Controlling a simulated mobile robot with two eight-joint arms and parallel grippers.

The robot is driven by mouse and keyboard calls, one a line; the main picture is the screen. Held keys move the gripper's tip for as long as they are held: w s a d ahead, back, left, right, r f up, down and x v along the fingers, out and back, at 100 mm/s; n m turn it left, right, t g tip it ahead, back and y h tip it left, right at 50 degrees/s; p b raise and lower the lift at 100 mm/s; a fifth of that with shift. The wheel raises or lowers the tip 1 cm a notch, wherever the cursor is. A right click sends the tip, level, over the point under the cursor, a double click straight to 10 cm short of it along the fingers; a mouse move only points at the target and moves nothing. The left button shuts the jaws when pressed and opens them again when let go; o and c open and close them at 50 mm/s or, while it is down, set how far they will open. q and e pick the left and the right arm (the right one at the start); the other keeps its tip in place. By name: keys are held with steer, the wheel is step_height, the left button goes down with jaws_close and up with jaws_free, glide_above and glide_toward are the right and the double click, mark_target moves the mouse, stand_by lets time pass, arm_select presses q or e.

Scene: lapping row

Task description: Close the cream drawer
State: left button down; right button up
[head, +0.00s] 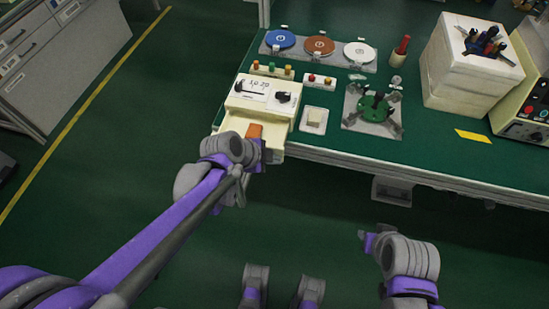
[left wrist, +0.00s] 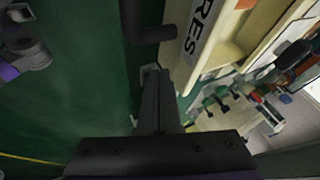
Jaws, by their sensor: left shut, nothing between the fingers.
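The cream drawer (head: 275,149) sticks out toward me from the front of a cream instrument box (head: 262,98) on the green bench. An orange item (head: 254,131) shows inside it. My left gripper (head: 256,158) is at the drawer's front, partly hidden by my own wrist. In the left wrist view its fingers (left wrist: 155,85) are together and empty, beside a cream front (left wrist: 205,45) with a lettered label. A dark bar handle (left wrist: 152,34) is just beyond the fingertips; contact cannot be told. My right gripper (head: 364,237) is away from the bench, its jaws unclear.
Right of the box are a small switch block (head: 314,119) and a green-topped fixture (head: 374,108). Blue, brown and white discs (head: 319,45) lie on a plate behind. A white block with tools (head: 462,75) stands further right. Floor before the bench is clear.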

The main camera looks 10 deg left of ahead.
mark_target(287, 129)
arm_select(q)
steer(key=w, duration=1)
steer(key=shift+w+d, duration=0.15)
steer(key=shift+w, duration=0.45)
steer(key=shift+r, duration=0.1)
